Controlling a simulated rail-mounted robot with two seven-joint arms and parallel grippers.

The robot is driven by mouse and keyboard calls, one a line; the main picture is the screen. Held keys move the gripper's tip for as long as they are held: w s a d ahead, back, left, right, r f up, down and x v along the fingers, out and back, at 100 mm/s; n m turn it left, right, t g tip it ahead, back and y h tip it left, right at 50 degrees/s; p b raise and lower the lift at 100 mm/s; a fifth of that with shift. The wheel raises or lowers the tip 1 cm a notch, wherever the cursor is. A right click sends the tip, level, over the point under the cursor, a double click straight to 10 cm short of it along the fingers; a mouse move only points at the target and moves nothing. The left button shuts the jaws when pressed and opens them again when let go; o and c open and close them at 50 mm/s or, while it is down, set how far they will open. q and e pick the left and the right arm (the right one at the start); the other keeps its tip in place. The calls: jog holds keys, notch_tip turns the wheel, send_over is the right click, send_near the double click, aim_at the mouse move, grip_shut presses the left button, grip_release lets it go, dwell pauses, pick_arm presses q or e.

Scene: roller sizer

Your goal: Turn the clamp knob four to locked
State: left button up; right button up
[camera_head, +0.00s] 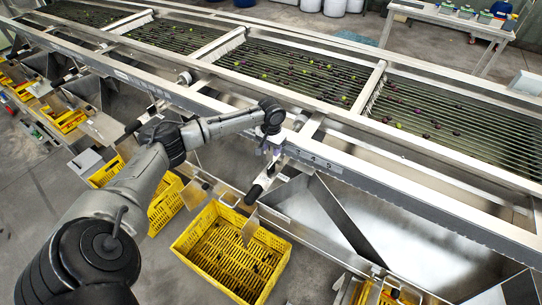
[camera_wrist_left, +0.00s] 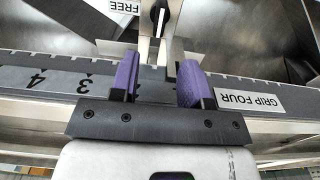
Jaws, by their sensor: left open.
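In the left wrist view a black clamp knob (camera_wrist_left: 157,18) with a white pointer mark sits at the top centre, beside a white label reading FREE (camera_wrist_left: 122,6). A GRIP FOUR label (camera_wrist_left: 250,98) is on the rail to the right. My left gripper (camera_wrist_left: 159,68) is open, its two purple fingers apart with nothing held. The knob lies just beyond the fingertips, and I cannot tell its exact distance. My right gripper is in neither view.
A numbered scale (camera_wrist_left: 62,82) runs along the rail. The roller bed (camera_head: 300,72) carries scattered olive-like fruit. A metal chute (camera_head: 318,215) and a yellow crate (camera_head: 187,250) are below the rail. Black-ended handles (camera_head: 254,194) project from the front.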

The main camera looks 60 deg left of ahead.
pick_arm(q)
jog(key=shift+r, duration=1.95)
